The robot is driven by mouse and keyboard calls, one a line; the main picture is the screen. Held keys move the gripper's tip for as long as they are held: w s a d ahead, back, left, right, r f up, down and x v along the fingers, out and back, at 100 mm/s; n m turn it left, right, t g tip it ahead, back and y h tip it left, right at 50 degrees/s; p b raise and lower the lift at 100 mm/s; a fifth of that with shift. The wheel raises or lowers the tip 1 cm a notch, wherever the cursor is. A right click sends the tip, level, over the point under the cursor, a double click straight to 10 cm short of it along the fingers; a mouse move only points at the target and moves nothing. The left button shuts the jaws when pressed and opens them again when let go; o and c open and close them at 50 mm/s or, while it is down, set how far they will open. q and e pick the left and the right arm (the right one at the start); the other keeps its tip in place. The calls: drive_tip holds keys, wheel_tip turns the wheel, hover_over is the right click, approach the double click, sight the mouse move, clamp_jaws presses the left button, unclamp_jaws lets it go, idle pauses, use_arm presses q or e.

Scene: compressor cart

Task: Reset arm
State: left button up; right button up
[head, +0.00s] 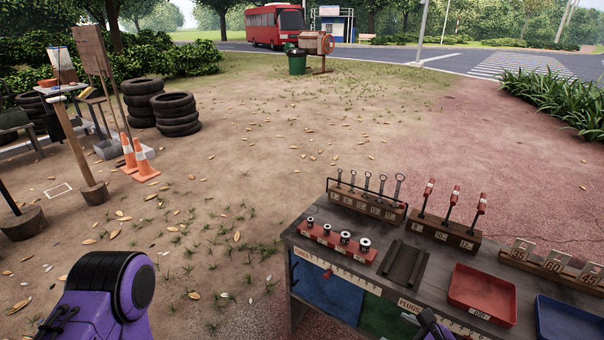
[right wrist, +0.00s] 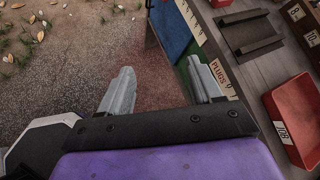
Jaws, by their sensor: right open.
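My right gripper (right wrist: 162,88) is open and empty in the right wrist view. Its two pale fingers are spread apart beside the front of the tool bench, near the PLUGS label (right wrist: 218,72). In the head view only a small purple piece of my right arm shows at the bottom edge, in front of the bench (head: 296,236). A purple and black part of my left arm fills the bottom left of the head view. My left gripper is out of sight.
The bench holds a wrench rack (head: 352,205), a red socket rail (head: 335,241), a dark channel tray (head: 403,265), a red-handled tool block (head: 446,234), a red tray (head: 482,293) and a blue tray (head: 568,322). Open dirt ground lies left of the bench. Cones and tires stand farther off.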

drive_tip(key=s+d+f+n+g+h, duration=0.3)
drive_tip(key=s+d+f+n+h, duration=0.1)
drive_tip(key=s+f+n, duration=0.5)
drive_tip(key=s+d+f+n+g+h, duration=0.3)
drive_tip(key=s+f+n, duration=0.6)
drive_tip(key=s, duration=0.4)
drive_tip(key=shift+s+d+n+g+h, duration=0.35)
drive_tip(key=shift+d+n+h, duration=0.15)
drive_tip(key=shift+d+n, duration=0.35)
